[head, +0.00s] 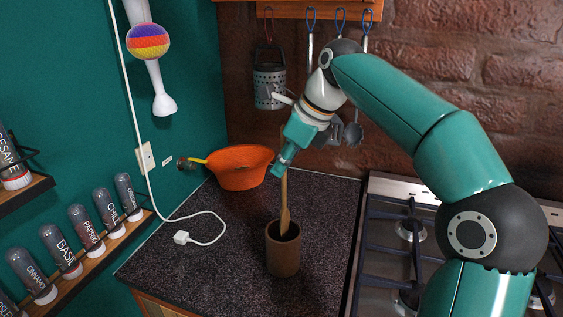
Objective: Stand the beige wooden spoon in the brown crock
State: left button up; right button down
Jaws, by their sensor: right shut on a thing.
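The brown crock (283,257) stands upright on the dark speckled counter, left of the hob. The beige wooden spoon (285,205) hangs near upright above it, and its lower end reaches into the crock's mouth. Whether the spoon touches the crock's bottom is hidden. My right gripper (283,168) is shut on the upper end of the spoon, above the crock and close to the orange bowl in the picture. My left gripper is not in view.
An orange bowl (240,168) sits at the back of the counter (225,265). A white cable with a plug (181,238) lies at the left. The gas hob (385,260) is at the right. A grater (269,86) and utensils hang on the brick wall. Spice jars line the left wall.

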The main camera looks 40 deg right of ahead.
jog(key=shift+f+b, duration=1.75)
jog(key=shift+f, duration=0.9)
jog(key=c, duration=1.2)
grip_release()
jog(key=shift+o, duration=0.2)
jog(key=shift+r, duration=0.1)
jog(key=v, duration=1.1)
jog(key=shift+s+r, duration=0.25)
jog(key=shift+r, duration=0.05)
